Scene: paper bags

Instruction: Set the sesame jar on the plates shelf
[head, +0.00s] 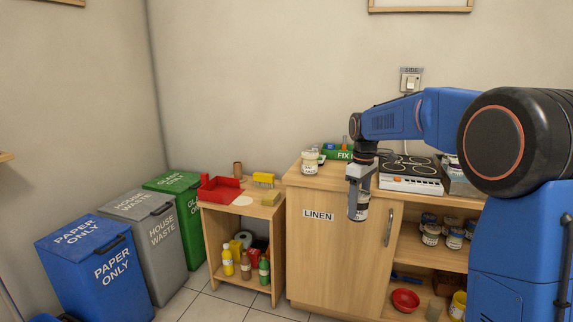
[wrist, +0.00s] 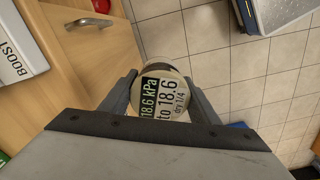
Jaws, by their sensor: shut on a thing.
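My gripper (head: 358,207) is shut on a jar (head: 361,213) in front of the wooden cabinet, near the LINEN door. In the wrist view the jar (wrist: 165,97) sits between the two fingers of my gripper (wrist: 163,95), over the tiled floor. Its pale lid reads "18.6 kPa", "to 18.6" and "dry 1/4". I cannot read the word sesame on it. The cabinet's open shelves (head: 432,262) show at the right, partly hidden by my arm. I see no label reading plates.
Several jars (head: 431,234) stand on the upper open shelf. A red bowl (head: 405,300) is on the lower one. A hob (head: 412,172) and another jar (head: 309,162) are on the counter. A small wooden stand (head: 243,212) and bins (head: 98,262) are left.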

